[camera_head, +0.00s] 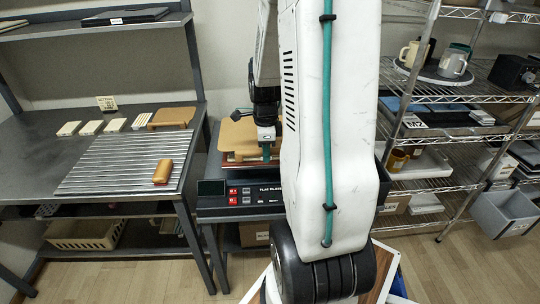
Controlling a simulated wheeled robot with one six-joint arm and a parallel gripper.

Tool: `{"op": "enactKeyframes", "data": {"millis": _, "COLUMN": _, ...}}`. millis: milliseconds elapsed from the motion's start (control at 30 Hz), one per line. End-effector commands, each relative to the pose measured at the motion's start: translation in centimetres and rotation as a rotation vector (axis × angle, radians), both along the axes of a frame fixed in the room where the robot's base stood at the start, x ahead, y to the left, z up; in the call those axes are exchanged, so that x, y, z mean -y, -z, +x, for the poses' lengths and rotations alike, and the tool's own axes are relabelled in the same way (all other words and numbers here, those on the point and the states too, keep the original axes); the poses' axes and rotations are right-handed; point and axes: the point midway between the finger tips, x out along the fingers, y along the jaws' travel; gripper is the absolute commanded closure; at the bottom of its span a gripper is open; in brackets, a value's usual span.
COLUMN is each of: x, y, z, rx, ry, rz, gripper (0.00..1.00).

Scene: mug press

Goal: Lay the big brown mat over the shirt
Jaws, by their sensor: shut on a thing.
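The big brown mat (236,138) is over the flat press (240,193), tan and partly hidden by my arm. My gripper (266,151), with teal fingers, is at the mat's right part and is shut on it. Whether the mat rests on the press bed or hangs just above it I cannot tell. The shirt cannot be made out; a thin reddish edge (232,158) shows below the mat's front.
Left is a dark table with a ribbed metal rack (120,165), an orange-brown block (163,171), several pale small blocks (90,128) and a smaller tan board (173,117). A wire shelf (455,85) with mugs stands right. My arm hides the press's right side.

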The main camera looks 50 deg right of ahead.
Motion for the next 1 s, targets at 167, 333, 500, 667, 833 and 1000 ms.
{"op": "enactKeyframes", "data": {"millis": 167, "x": 1.6, "y": 0.1, "z": 0.3, "rx": 0.0, "ry": 0.001, "rz": 0.0, "gripper": 1.0}}
{"op": "enactKeyframes", "data": {"millis": 333, "x": 3.1, "y": 0.3, "z": 0.6, "rx": 0.001, "ry": 0.001, "rz": -0.001, "gripper": 1.0}}
{"op": "enactKeyframes", "data": {"millis": 500, "x": 2.8, "y": 3.3, "z": 0.6, "rx": -0.002, "ry": -0.001, "rz": 0.002, "gripper": 1.0}}
{"op": "enactKeyframes", "data": {"millis": 667, "x": 2.9, "y": 3.8, "z": 0.6, "rx": 0.001, "ry": 0.0, "rz": -0.002, "gripper": 1.0}}
{"op": "enactKeyframes", "data": {"millis": 833, "x": 2.9, "y": 3.8, "z": 0.6, "rx": 0.001, "ry": 0.0, "rz": -0.001, "gripper": 1.0}}
{"op": "enactKeyframes", "data": {"millis": 1000, "x": 2.8, "y": 3.9, "z": 0.6, "rx": 0.0, "ry": 0.0, "rz": 0.0, "gripper": 0.58}}
